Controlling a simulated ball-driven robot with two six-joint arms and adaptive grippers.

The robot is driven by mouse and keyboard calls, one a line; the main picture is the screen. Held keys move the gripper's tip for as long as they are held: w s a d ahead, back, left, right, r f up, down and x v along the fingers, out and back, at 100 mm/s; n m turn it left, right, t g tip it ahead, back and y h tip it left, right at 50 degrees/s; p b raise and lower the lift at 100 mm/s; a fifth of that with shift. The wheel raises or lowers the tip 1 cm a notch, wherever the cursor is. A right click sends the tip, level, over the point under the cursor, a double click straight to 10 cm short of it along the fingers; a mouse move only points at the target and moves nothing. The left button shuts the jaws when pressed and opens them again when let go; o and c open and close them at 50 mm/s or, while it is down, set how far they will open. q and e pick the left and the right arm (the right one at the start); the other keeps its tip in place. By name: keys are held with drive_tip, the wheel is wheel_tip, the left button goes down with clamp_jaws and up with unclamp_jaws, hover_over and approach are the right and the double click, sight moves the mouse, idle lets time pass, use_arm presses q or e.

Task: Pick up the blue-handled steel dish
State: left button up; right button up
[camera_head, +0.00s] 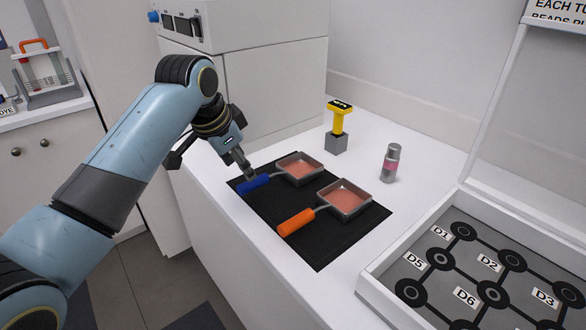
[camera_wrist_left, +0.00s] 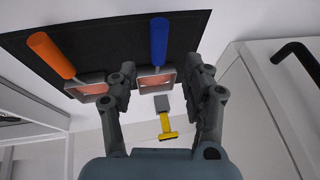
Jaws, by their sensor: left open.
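The blue-handled steel dish (camera_head: 299,169) lies on a black mat (camera_head: 318,252), its square pan holding pinkish-orange powder and its blue handle pointing left and toward the front. My left gripper (camera_head: 248,173) is just above the blue handle. In the left wrist view the open left gripper (camera_wrist_left: 161,68) has one finger on each side of the dish's line, and the blue handle (camera_wrist_left: 159,40) shows between and beyond the fingertips. Whether the fingers touch the handle I cannot tell. The right gripper is not in view.
An orange-handled steel dish (camera_head: 345,199) with similar powder lies beside it on the mat. A yellow-handled tool on a grey block (camera_head: 337,141) and a small pink-grey jar (camera_head: 390,163) stand behind. A white tray with labelled round spots (camera_head: 370,283) is at right.

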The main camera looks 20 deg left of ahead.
sight(254, 184)
use_arm(q)
drive_tip(key=x, duration=0.9)
drive_tip(key=shift+d+f, duration=0.1)
drive_tip(key=shift+f, duration=0.05)
clamp_jaws()
